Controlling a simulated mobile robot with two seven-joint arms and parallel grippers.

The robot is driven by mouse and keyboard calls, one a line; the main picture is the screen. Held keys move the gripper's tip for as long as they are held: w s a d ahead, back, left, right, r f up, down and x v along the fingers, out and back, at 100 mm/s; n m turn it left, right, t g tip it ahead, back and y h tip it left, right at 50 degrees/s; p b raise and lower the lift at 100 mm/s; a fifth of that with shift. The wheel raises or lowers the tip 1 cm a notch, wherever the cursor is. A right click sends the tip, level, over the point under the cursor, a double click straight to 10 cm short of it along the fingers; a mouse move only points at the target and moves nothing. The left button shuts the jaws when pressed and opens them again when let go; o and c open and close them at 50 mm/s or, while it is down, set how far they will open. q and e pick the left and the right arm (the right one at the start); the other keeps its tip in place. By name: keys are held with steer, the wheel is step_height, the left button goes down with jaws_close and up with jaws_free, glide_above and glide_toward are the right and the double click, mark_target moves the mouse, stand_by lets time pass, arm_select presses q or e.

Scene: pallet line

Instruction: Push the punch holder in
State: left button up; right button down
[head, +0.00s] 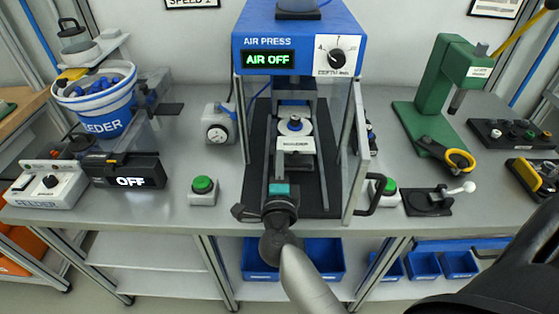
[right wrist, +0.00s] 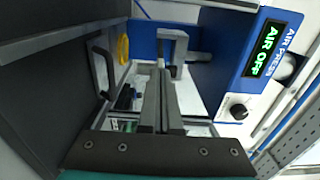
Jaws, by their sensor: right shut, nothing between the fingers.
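The blue air press (head: 300,25) stands at the middle of the bench, its display reading AIR OFF. Inside its frame is the punch holder (head: 296,145), a pale labelled block with a round disc behind it, on a dark base between rails. My right gripper (head: 292,172) reaches in from the front, in front of the holder. Its fingers are shut and empty; they show in the right wrist view (right wrist: 163,85), pointing into the press near a grey bracket (right wrist: 172,38). I cannot tell whether the fingertips touch the holder. My left gripper is not in view.
A clear guard panel with a black handle (head: 371,192) stands at the press's right side. Green buttons (head: 203,186) sit on both sides of the press. A feeder bucket (head: 97,97) is at left, a green hand press (head: 445,90) at right. Blue bins are below.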

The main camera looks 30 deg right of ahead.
mark_target(281, 126)
steer(key=x, duration=1.2)
steer(key=shift+w, duration=0.35)
steer(key=shift+w+d, duration=0.1)
steer(key=shift+d, duration=0.05)
steer(key=shift+r, duration=0.3)
